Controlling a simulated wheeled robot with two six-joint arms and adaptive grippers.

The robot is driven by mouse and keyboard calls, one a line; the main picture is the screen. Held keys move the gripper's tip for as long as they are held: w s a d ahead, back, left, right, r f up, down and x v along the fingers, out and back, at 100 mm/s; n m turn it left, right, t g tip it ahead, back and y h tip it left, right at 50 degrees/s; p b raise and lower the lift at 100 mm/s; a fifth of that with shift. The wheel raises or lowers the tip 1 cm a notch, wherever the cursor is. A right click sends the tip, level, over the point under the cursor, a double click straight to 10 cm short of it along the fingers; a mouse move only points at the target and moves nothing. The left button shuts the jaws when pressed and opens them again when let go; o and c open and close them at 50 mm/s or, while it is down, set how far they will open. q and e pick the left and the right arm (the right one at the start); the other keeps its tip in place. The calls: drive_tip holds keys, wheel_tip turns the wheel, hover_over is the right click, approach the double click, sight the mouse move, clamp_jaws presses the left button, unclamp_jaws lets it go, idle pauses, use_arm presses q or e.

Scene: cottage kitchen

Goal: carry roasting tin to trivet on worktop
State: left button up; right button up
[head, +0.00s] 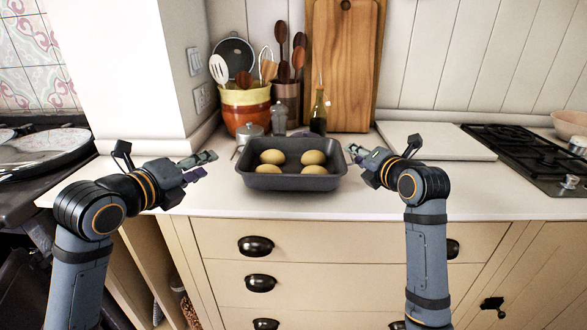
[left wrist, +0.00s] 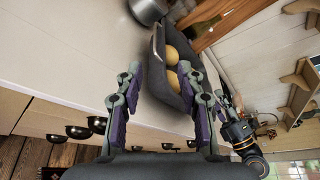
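The dark grey roasting tin (head: 291,183) stands level on the white worktop and holds several round yellowish potatoes (head: 313,158). In the left wrist view the tin (left wrist: 178,88) lies just beyond the fingertips. My left gripper (head: 203,167) is open and empty, a short gap left of the tin's left end. Its two spread fingers show in the left wrist view (left wrist: 170,85). My right gripper (head: 358,161) is open close to the tin's right end; whether it touches the rim I cannot tell. I cannot clearly make out a trivet.
A pale flat slab (head: 435,141) lies right of the tin, before the black hob (head: 530,150). Behind the tin stand a utensil crock (head: 246,110), an oil bottle (head: 318,115), small shakers and a tall wooden board (head: 340,60). Bare worktop lies in front of the slab.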

drive_tip(key=v, duration=1)
drive_tip(key=shift+s, duration=0.45)
